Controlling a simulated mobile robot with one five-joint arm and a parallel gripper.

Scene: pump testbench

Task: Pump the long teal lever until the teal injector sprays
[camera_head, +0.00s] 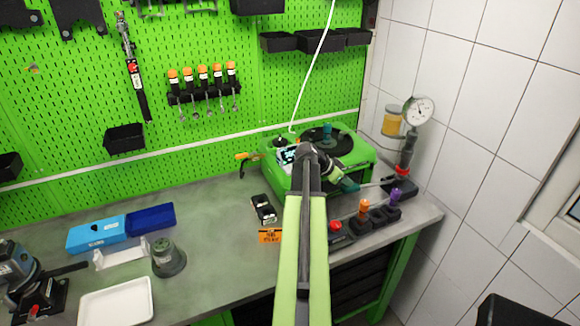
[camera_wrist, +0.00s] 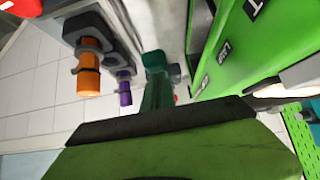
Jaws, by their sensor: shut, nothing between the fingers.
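The long teal lever (camera_head: 349,185) shows in the head view at the front right of the green machine, its thin rod running right to a black pump base. In the wrist view its teal grip (camera_wrist: 154,62) shows just beyond the dark edge of my gripper. My gripper (camera_head: 338,175) is shut and empty, close to the teal grip; whether it touches cannot be told. A teal piece (camera_head: 327,130), which looks like the injector, stands on the machine's black round top. No spray shows there. My arm hides part of the machine's front.
A pressure gauge (camera_head: 419,110) and an amber reservoir (camera_head: 392,121) stand behind the pump base. Orange (camera_head: 363,208) and purple (camera_head: 396,197) handled pieces stand in black holders in front of the lever. The tiled wall (camera_head: 470,130) bounds the right side.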

